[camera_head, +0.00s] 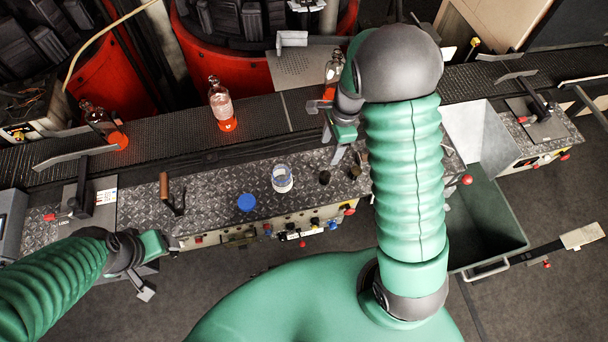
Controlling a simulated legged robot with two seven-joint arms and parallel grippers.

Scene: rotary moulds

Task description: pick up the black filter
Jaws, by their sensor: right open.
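Two small dark round pieces stand on the metal tread-plate bench, one (324,177) beside the clear cup and one (354,171) further right, close to my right arm. Either could be the black filter; they are too small to tell apart. My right gripper (328,131) is open and empty, above the back edge of the bench, farther back than both dark pieces. My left gripper (159,268) looks open and empty, off the bench's front edge at the left.
A clear cup (282,180) and a blue disc (246,202) sit on the bench (225,190). A brown-handled lever (165,187) stands left of them. Bottles with orange bases, one (222,108) in the middle, stand on the conveyor (180,128) behind. A green bin (486,215) is at right.

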